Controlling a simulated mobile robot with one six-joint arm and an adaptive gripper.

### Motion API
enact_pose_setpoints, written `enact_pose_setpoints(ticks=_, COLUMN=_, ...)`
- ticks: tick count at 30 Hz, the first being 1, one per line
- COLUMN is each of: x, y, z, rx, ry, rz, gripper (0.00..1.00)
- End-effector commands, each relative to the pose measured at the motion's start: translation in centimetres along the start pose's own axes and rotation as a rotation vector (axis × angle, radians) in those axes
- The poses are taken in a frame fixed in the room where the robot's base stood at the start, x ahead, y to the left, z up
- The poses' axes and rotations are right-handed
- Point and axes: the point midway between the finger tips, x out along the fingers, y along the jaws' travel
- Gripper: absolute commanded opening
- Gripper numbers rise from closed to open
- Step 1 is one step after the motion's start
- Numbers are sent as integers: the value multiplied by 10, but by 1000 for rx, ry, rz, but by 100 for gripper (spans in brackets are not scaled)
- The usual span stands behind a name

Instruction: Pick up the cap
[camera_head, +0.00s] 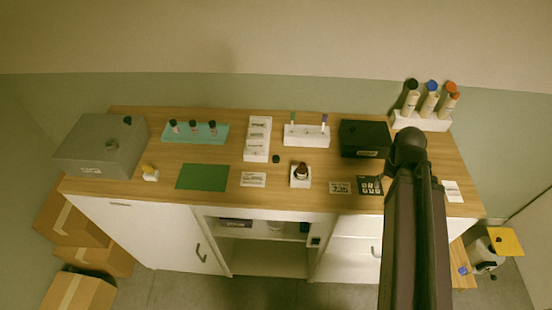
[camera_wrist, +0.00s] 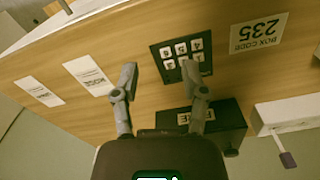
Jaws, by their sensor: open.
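A small dark cap (camera_head: 276,159) lies alone on the wooden counter, just right of the white tray's lower end. I take it for the cap; it is small and its details cannot be made out. A small dark bottle (camera_head: 301,171) stands in a white holder (camera_head: 300,182) to its lower right. My gripper (camera_wrist: 159,73) is open and empty in the wrist view, with its fingers apart over the counter by a black keypad card (camera_wrist: 180,52). In the head view my arm hides the gripper, well to the right of the cap. I cannot find the cap in the wrist view.
A black box (camera_head: 365,139) stands between my arm and the white rack (camera_head: 307,139) of sticks. A rack of tall bottles (camera_head: 423,121) is at the back right. A teal rack (camera_head: 186,139), green mat (camera_head: 203,177) and grey box (camera_head: 97,150) are left.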

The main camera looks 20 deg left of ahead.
Motion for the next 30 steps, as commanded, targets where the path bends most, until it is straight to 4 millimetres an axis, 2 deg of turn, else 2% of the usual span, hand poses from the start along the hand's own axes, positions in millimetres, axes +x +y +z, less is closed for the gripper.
enact_pose_setpoints(ticks=5, x=-8, y=-24, z=-15, rx=56, ry=0, rz=0, gripper=57)
enact_pose_setpoints(ticks=11, x=-22, y=-74, z=-36, rx=162, ry=0, rz=0, gripper=57)
enact_pose_setpoints(ticks=21, x=-46, y=-185, z=-62, rx=387, ry=0, rz=-1, gripper=57)
enact_pose_setpoints(ticks=30, x=-66, y=-290, z=-65, rx=585, ry=0, rz=-1, gripper=57)
